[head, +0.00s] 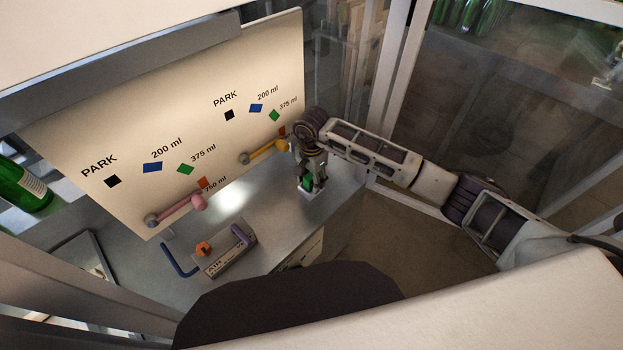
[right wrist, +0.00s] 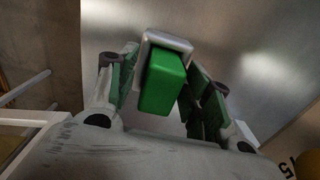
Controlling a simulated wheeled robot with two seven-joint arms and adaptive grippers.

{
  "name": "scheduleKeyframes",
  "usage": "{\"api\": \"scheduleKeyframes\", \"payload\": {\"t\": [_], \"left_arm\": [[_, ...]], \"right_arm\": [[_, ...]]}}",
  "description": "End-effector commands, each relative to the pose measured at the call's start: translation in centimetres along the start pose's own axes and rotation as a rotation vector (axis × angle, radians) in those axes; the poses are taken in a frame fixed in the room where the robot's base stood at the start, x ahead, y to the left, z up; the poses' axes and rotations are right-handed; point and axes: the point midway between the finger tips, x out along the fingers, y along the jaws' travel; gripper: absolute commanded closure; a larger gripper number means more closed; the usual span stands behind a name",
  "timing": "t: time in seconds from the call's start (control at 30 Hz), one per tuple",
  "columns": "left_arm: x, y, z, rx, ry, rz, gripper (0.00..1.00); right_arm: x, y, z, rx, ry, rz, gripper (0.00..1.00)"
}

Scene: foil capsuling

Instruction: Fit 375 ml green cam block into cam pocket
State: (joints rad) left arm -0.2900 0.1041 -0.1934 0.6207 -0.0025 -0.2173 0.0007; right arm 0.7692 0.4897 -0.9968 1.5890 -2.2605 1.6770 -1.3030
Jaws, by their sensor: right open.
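The green cam block (right wrist: 160,88) shows in the right wrist view with its far end at a silvery square-rimmed cam pocket (right wrist: 151,38). It looks upright in the pocket, but how deep it sits I cannot tell. My right gripper (right wrist: 160,75) is open, with its two fingers on either side of the block and gaps visible. In the head view the right gripper (head: 311,172) points down over the metal bench. The green block (head: 307,184) is partly hidden there between the fingers. My left gripper is not in view.
A cream panel (head: 130,125) with PARK, 200 ml and 375 ml marks stands behind, bearing a pink lever (head: 178,207) and a yellow lever (head: 262,151). A grey holder (head: 231,257) with an orange block (head: 203,248) is on the bench (head: 215,280). A green bottle (head: 22,185) lies far left.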

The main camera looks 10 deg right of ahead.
Motion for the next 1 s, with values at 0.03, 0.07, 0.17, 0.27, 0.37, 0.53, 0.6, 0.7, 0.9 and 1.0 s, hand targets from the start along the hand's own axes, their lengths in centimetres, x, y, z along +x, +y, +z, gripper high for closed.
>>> {"api": "scheduleKeyframes", "payload": {"t": [0.03, 0.07, 0.17, 0.27, 0.37, 0.53, 0.6, 0.7, 0.9, 1.0], "left_arm": [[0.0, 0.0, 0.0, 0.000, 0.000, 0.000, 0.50], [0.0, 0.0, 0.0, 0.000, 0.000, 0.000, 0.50], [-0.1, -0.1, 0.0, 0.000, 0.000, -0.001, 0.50], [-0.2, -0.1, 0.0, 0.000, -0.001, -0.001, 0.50], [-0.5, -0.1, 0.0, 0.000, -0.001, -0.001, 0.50], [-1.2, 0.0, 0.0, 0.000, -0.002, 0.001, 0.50], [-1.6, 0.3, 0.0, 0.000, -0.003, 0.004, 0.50], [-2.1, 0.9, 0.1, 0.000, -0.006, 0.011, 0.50], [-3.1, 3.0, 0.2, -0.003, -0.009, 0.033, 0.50], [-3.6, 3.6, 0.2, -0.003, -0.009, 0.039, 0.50]], "right_arm": [[0.0, 0.0, 0.0, 0.000, 0.000, 0.000, 0.50], [0.0, 0.0, 0.0, 0.000, 0.000, 0.000, 0.50], [-0.1, 0.0, 0.0, 0.000, 0.000, 0.000, 0.50], [-0.2, 0.0, 0.0, 0.000, 0.000, 0.000, 0.50], [-0.7, 0.0, 0.0, 0.000, 0.001, -0.001, 0.50], [-2.2, 0.0, -0.1, 0.000, 0.001, -0.002, 0.50], [-3.0, -0.1, -0.1, 0.001, 0.002, -0.002, 0.50], [-4.1, 0.0, -0.1, 0.001, 0.001, -0.002, 0.50], [-6.4, 0.0, 0.0, -0.001, 0.001, -0.001, 0.50], [-7.7, 0.0, -0.1, 0.001, 0.002, -0.001, 0.50]]}}
